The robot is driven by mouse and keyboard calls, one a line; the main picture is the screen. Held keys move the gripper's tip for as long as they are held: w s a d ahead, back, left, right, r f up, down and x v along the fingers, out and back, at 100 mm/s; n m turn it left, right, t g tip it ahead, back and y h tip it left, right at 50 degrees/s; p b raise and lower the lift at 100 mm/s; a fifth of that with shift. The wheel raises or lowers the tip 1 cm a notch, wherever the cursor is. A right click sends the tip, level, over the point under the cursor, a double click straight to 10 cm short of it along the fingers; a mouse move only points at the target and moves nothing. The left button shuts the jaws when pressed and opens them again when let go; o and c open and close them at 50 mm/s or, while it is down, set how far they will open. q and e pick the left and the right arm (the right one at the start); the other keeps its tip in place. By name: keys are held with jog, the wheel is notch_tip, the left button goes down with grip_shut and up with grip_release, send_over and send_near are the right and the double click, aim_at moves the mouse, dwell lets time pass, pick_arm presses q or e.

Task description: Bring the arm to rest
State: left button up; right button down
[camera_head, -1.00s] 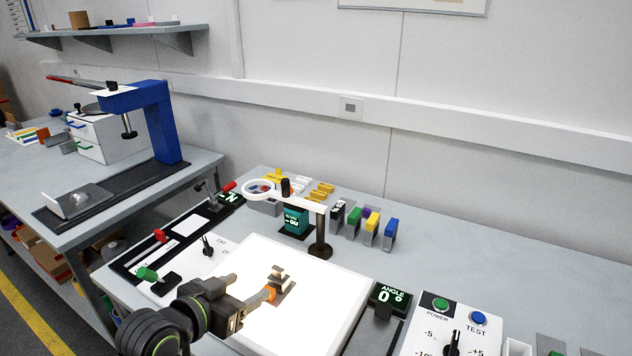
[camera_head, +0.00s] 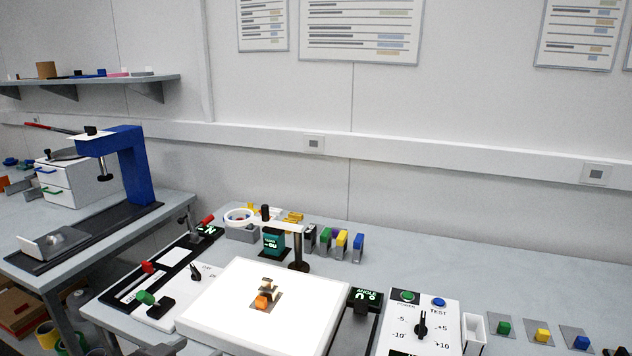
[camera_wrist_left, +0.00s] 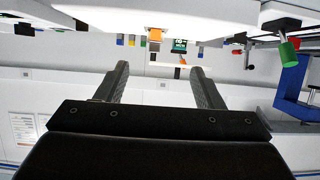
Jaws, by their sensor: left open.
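My left gripper (camera_wrist_left: 160,78) is open in the left wrist view, its two dark fingers apart with nothing between them. That view looks upside down, with the bench along the top and the wall below. An orange and metal part (camera_head: 264,299) sits on the bright white light panel (camera_head: 225,308), clear of the gripper. It also shows in the wrist view (camera_wrist_left: 155,33). My right gripper is not in view.
A magnifier on a post (camera_head: 298,250) stands behind the panel. A green-knobbed lever (camera_head: 147,298) is at the panel's left. A control box (camera_head: 412,329) stands at the right. A blue-armed stand (camera_head: 135,165) is on the left bench. The back right benchtop is clear.

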pick_arm(q)
jog(key=w+a+f+n+g+y, duration=0.1)
jog(key=a+f+n, duration=0.15)
jog(key=f, duration=0.75)
jog(key=w+a+f+n+g+y, duration=0.1)
jog(key=a+f+g+y, duration=0.15)
jog(key=f, duration=0.75)
jog(key=s+a+f+g, duration=0.1)
jog(key=s+a+f, duration=0.15)
jog(key=f, duration=0.55)
jog(key=s+a+f+g, duration=0.15)
jog(key=s+f, duration=0.25)
jog(key=f, duration=0.4)
jog(key=s+a+f+n+g+y, duration=0.1)
jog(key=s+f+g+y, duration=0.1)
jog(key=s+f, duration=1.15)
jog(key=s+f+g, duration=0.1)
jog(key=s+f, duration=0.2)
jog(key=s, duration=0.4)
jog(key=s+d+f+g, duration=0.1)
jog(key=s+f, duration=0.2)
jog(key=s, duration=0.5)
jog(key=s+f+g, duration=0.1)
jog(key=s+f, duration=0.2)
jog(key=s, duration=0.5)
jog(key=shift+s+d, duration=0.15)
jog(key=shift+f, duration=0.1)
